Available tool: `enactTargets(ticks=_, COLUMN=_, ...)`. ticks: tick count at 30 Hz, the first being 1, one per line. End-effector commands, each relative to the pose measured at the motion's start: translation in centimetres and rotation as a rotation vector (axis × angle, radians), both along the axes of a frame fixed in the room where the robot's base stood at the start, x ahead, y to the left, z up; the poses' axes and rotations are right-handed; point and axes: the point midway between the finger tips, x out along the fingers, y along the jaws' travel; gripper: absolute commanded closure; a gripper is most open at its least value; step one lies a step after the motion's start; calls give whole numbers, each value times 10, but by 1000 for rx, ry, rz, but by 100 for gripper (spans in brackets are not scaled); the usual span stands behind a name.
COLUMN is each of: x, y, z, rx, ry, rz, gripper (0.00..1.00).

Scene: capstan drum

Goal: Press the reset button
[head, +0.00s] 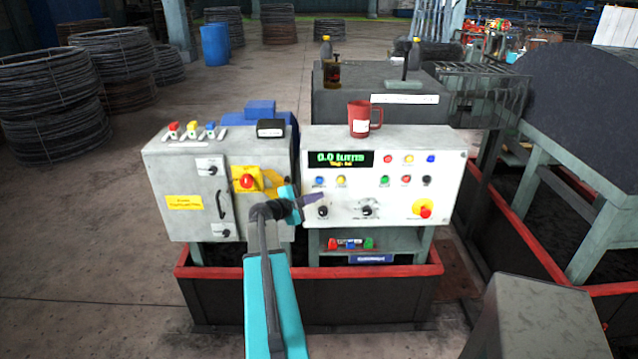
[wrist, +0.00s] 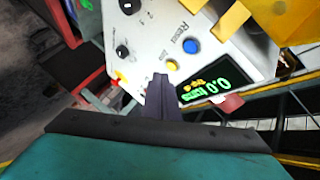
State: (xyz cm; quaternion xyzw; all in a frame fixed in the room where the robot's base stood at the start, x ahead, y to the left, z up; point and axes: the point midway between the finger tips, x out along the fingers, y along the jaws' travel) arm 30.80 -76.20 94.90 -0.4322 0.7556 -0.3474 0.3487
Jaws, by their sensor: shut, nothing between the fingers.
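The white control panel (head: 385,215) has a blue button (head: 319,181) below its green-lit display (head: 339,159). In the wrist view the blue button (wrist: 191,46) has a label beside it that reads like "Reset". A yellow button (head: 341,180) sits right of the blue one; it also shows in the wrist view (wrist: 172,65). My gripper (head: 318,197) is shut and empty in front of the panel's left part, just below the blue button. In the wrist view its fingertips (wrist: 160,78) appear beside the yellow button. I cannot tell the gap to the panel.
A red mug (head: 360,119) stands on top of the panel. A grey cabinet (head: 188,190) with a red emergency button (head: 247,181) on yellow is at left. Black knobs (head: 367,208) and a red stop button (head: 424,211) share the panel. A red-rimmed trough (head: 330,271) lies below.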

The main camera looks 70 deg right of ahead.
Motion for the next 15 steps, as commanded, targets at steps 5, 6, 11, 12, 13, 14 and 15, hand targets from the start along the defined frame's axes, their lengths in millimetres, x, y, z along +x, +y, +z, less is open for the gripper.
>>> enactTargets(ticks=5, x=7, y=-19, z=-1, rx=0, ry=-1, rz=0, gripper=100)
enactTargets(ticks=6, x=9, y=-22, z=-1, rx=0, ry=-1, rz=0, gripper=100)
enactTargets(ticks=11, x=14, y=-36, z=0, rx=-1, ry=-2, rz=0, gripper=100)
enactTargets(ticks=12, x=15, y=-39, z=2, rx=0, ry=-1, rz=-1, gripper=100)
enactTargets(ticks=13, x=16, y=-41, z=2, rx=0, ry=-1, rz=-1, gripper=100)
enactTargets(ticks=14, x=17, y=-44, z=2, rx=0, ry=-1, rz=-1, gripper=100)
enactTargets(ticks=15, x=18, y=-46, z=2, rx=0, ry=0, rz=0, gripper=100)
